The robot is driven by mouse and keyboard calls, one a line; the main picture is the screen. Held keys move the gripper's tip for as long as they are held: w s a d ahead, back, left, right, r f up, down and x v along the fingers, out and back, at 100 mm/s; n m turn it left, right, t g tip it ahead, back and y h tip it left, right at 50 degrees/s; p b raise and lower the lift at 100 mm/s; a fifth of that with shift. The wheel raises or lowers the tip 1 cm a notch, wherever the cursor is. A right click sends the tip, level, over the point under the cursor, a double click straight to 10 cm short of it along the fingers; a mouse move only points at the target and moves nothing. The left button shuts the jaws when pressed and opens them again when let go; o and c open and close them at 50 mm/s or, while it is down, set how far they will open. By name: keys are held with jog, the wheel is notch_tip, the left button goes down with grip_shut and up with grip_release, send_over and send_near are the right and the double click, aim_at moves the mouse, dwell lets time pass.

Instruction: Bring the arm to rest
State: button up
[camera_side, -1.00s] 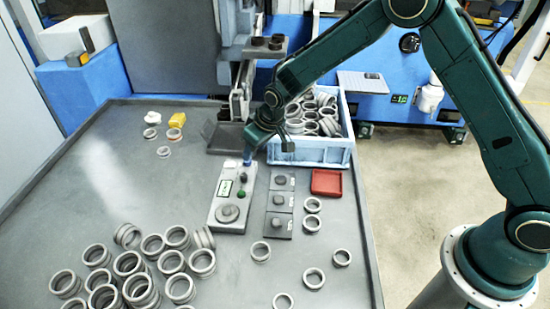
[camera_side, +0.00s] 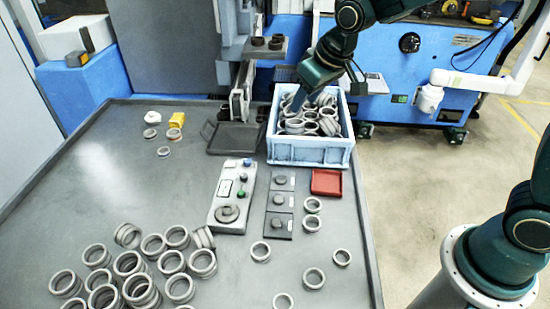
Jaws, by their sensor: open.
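My green arm reaches in from the top right in the side view. My gripper (camera_side: 297,100) hangs over the left part of the light blue crate (camera_side: 310,152), pointing down and to the left. Its narrow blue fingers are open, and I see nothing held between them. Grey rings (camera_side: 325,113) fill the crate below and beside the fingers. I cannot tell the exact height of the fingertips above the rings.
A control box (camera_side: 232,200) with buttons stands on the grey table, left of several dark plates (camera_side: 279,202) and a red tray (camera_side: 326,182). Loose rings (camera_side: 130,264) lie at the front left. A dark tray (camera_side: 233,138) sits left of the crate. The table's left middle is clear.

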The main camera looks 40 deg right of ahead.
jog(key=s+d+r, duration=0.2)
jog(key=s, duration=0.7)
jog(key=s+d+r+m, duration=0.1)
jog(key=s+r, duration=0.1)
jog(key=s, duration=0.6)
jog(key=s+d+r, duration=0.2)
jog(key=s, duration=0.7)
jog(key=shift+s+d+r+t+h, duration=0.25)
jog(key=shift+s+d+t+h, duration=0.05)
